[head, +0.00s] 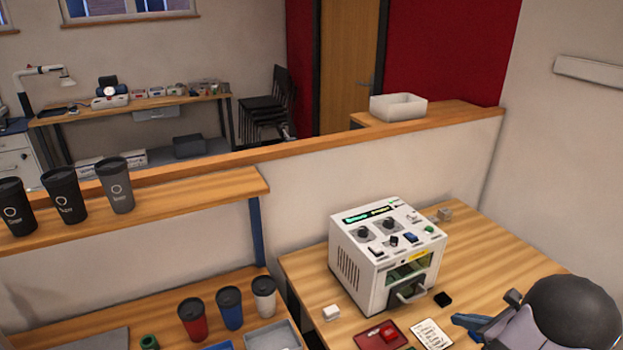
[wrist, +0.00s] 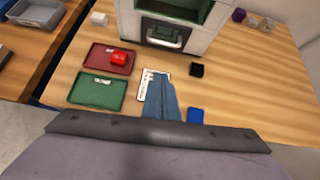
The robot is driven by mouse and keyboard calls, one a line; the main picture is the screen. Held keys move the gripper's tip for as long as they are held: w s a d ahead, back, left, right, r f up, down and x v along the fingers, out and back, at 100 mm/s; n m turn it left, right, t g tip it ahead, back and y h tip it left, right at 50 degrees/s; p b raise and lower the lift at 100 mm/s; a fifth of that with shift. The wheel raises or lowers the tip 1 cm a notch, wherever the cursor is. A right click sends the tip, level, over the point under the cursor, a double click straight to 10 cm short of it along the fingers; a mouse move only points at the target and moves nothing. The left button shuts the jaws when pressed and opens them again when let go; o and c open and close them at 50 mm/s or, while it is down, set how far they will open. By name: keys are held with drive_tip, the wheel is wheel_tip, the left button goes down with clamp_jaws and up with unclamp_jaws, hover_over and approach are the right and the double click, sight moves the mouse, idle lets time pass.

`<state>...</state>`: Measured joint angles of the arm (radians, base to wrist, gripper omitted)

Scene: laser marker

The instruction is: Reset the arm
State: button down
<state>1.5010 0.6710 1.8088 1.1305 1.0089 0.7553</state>
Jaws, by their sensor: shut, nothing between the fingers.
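My arm is at the lower right of the head view, and my gripper (head: 462,320) points left there, in front of the laser marker. In the wrist view my gripper (wrist: 160,82) is shut with nothing between its fingers, over the table beside a white printed card (wrist: 146,86). The white laser marker (head: 360,272) stands on the wooden table, with knobs and a lit display on its top. Its front handle and opening also show at the top of the wrist view (wrist: 186,42). My gripper is apart from the machine.
A red tray (wrist: 98,66) with a red block (wrist: 119,58), a green tray (wrist: 82,92), a black block (wrist: 197,70) and a blue piece (wrist: 195,115) lie near my gripper. Several cups stand at the left. The table's right side is mostly clear.

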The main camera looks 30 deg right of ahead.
drive_tip(key=s+a+f+n+g+y, duration=0.2)
drive_tip(key=s+a+f+n+g, duration=0.2)
drive_tip(key=s+a+n, duration=0.35)
drive_tip(key=s+a+f+n+g+y, duration=0.2)
drive_tip(key=s+a+f+n+g, duration=0.2)
drive_tip(key=a+n, duration=0.5)
drive_tip(key=w+a+r+n+h, duration=0.1)
drive_tip(key=w+a+r+n, duration=0.2)
drive_tip(key=a+n, duration=0.3)
drive_tip(key=w+a+r+n+g+h, duration=0.1)
drive_tip(key=w+a+r+n, duration=0.2)
drive_tip(key=a+n, duration=0.3)
drive_tip(key=w+a+r+n+g+h, duration=0.1)
drive_tip(key=w+a+n, duration=0.4)
drive_tip(key=a, duration=0.8)
drive_tip(key=shift+w+a+r+n+h, duration=0.15)
drive_tip(key=shift+a+r+n+h, duration=0.2)
drive_tip(key=shift+r+n+h, duration=0.45)
